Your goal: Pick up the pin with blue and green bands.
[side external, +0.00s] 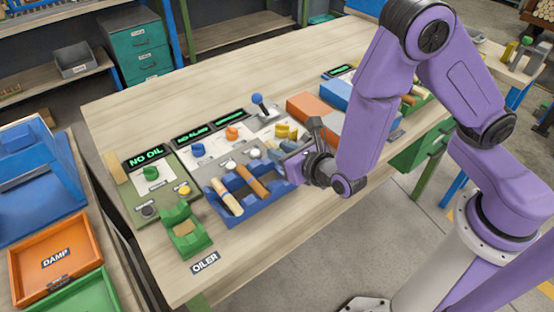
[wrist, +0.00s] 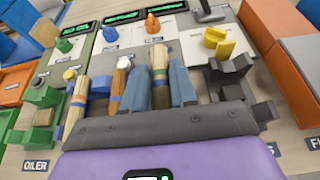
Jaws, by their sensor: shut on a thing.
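My gripper (wrist: 159,88) is at the right end of the blue rack (side external: 262,207); it also shows in the side view (side external: 289,166). Its two grey-blue fingers are shut on a pale wooden pin (wrist: 159,58), one finger on each side. Bluish and greenish bands show on this pin between the fingers. Its lower part is hidden by my gripper. In the side view the held pin is mostly hidden.
A green holder (side external: 184,232) stands left of the rack by the OILER label. Panels with knobs and green displays (side external: 148,158) line the far side. Grey blocks (wrist: 229,76) and an orange box (side external: 312,109) are right of my gripper. Bare bench lies in front.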

